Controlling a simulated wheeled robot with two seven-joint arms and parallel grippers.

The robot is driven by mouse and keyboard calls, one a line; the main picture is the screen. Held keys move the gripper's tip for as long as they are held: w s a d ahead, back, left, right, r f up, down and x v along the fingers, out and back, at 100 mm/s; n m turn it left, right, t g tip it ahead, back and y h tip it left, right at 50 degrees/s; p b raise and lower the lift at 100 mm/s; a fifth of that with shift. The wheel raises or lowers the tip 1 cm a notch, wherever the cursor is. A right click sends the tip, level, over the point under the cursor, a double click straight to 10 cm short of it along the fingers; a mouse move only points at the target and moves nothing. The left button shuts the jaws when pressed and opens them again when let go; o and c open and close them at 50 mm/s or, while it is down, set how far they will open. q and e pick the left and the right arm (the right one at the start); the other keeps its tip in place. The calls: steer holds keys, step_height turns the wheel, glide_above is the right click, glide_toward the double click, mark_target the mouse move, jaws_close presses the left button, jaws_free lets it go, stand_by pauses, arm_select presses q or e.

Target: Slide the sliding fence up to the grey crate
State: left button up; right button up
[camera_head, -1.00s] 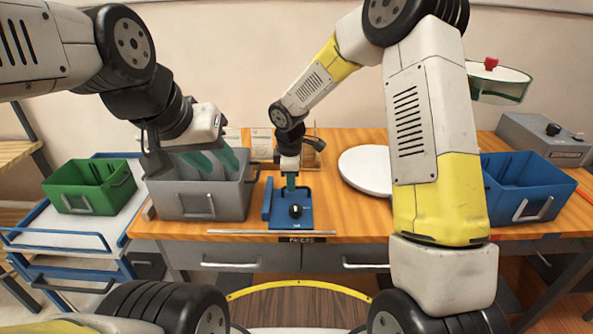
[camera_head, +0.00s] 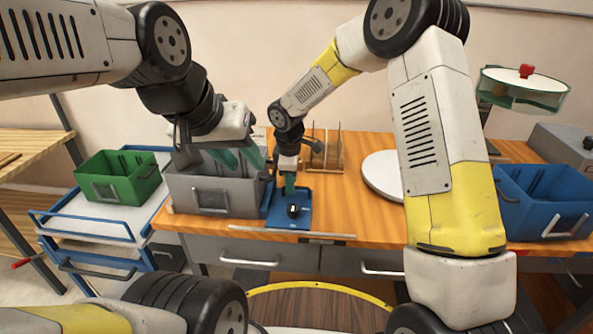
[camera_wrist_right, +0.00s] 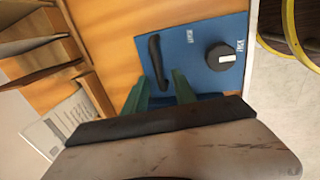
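The sliding fence (camera_head: 303,222) is a blue plate with a low blue wall, a black knob and a black handle (camera_wrist_right: 156,58). Its left side is right up at the grey crate (camera_head: 215,201); I cannot tell whether they touch. My right gripper (camera_head: 290,187) is low over the fence, fingers apart on either side of the handle, with small gaps seen in the right wrist view (camera_wrist_right: 160,80). My left gripper (camera_head: 238,160) is open over the grey crate, its green fingers apart and partly inside its mouth.
A green crate (camera_head: 118,183) stands on a blue-railed cart at the left. A wooden rack (camera_head: 325,155) stands behind the fence and a white disc (camera_head: 383,172) lies to its right. A blue crate (camera_head: 545,208) is at the far right. A thin rod lies along the table's front edge.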

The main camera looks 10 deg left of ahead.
mark_target(291, 200)
step_height(291, 200, up, 8)
steer(key=s, duration=0.1)
steer(key=shift+s+f, duration=0.2)
steer(key=shift+s, duration=0.05)
